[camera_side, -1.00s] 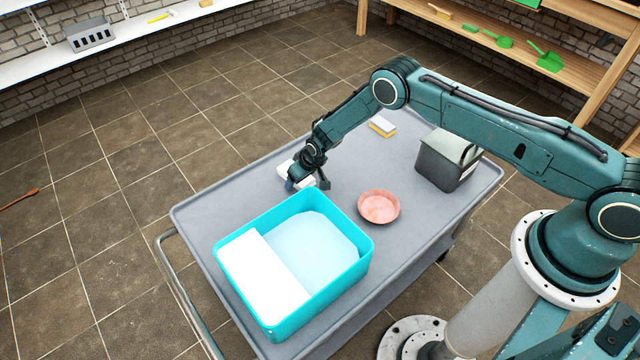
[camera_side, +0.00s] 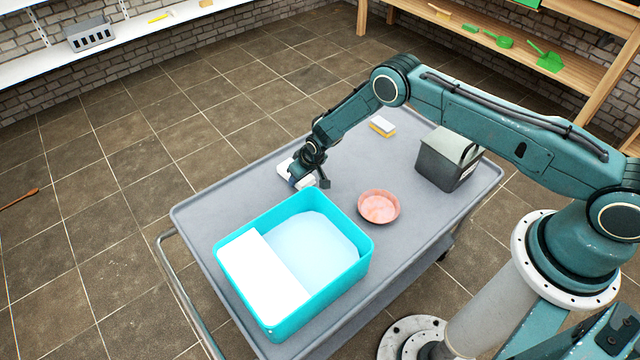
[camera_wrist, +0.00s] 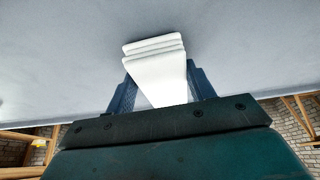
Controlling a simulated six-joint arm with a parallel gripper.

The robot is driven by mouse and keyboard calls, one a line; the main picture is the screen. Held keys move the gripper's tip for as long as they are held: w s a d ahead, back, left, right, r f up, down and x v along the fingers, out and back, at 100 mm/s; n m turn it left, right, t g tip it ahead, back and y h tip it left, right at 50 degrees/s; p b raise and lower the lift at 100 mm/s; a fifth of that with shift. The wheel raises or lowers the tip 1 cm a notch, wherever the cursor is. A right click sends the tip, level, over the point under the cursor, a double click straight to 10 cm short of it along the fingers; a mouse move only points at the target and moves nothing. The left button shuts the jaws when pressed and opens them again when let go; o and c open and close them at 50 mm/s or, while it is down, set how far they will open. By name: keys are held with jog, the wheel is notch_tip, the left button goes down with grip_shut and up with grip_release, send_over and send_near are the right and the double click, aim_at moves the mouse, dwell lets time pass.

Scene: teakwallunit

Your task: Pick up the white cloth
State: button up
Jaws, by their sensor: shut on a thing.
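The white cloth (camera_side: 287,168) is folded in layers and lies at the far left part of the grey cart top (camera_side: 235,194). In the wrist view the folded cloth (camera_wrist: 158,66) sits between the two blue-grey fingers. My gripper (camera_side: 306,184) is shut on it, with one finger on each side (camera_wrist: 160,88). My gripper hides part of the cloth in the side view. I cannot tell whether the cloth is lifted off the cart.
A turquoise tub (camera_side: 356,270) with a white panel and pale blue contents stands close in front of my gripper. A pink bowl (camera_side: 378,207), a grey lidded box (camera_side: 447,160) and a yellow-white sponge (camera_side: 382,126) stand to the right. The cart's left end is clear.

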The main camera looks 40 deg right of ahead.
notch_tip(320, 180, up, 20)
jog(key=shift+f, duration=0.25)
dwell(0.4)
dwell(0.4)
jog(key=shift+o, duration=0.7)
jog(key=shift+s+d+f, duration=0.25)
jog(key=shift+d+f, duration=0.05)
jog(key=shift+d, duration=0.15)
jog(key=shift+c, duration=0.2)
jog(key=s+d+f, duration=0.4)
jog(key=s+d, duration=0.3)
jog(key=s, duration=0.5)
jog(key=s+d+f, duration=0.5)
jog(key=s+d, duration=0.2)
jog(key=s, duration=0.5)
jog(key=shift+s+d, duration=0.15)
jog(key=shift+d, duration=0.25)
jog(key=shift+f, duration=0.15)
